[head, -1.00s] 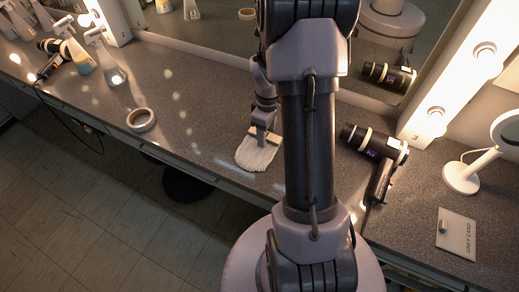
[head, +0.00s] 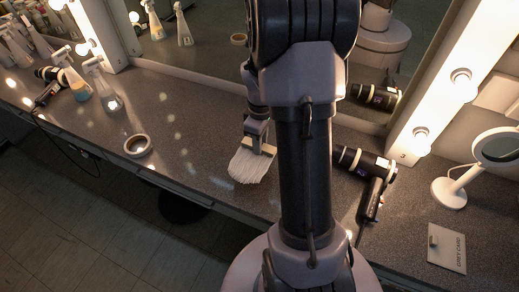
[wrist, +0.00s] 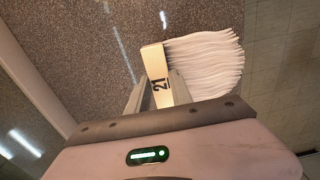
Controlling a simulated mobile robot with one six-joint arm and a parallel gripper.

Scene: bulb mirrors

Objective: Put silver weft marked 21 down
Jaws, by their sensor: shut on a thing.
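In the head view the weft (head: 248,167) is at the counter's front half, left of my arm. My gripper (wrist: 160,92) is shut on the band, with the strands hanging free. My gripper also shows in the head view (head: 257,142), partly hidden by my arm. I cannot tell whether the weft touches the grey speckled counter (head: 205,130).
A tape roll (head: 138,146) lies to the left, spray bottles (head: 103,85) beyond it. A hair dryer (head: 368,180) lies right of my arm. A grey card (head: 447,248) and a round mirror on a stand (head: 450,192) are farther right. Counter between roll and weft is clear.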

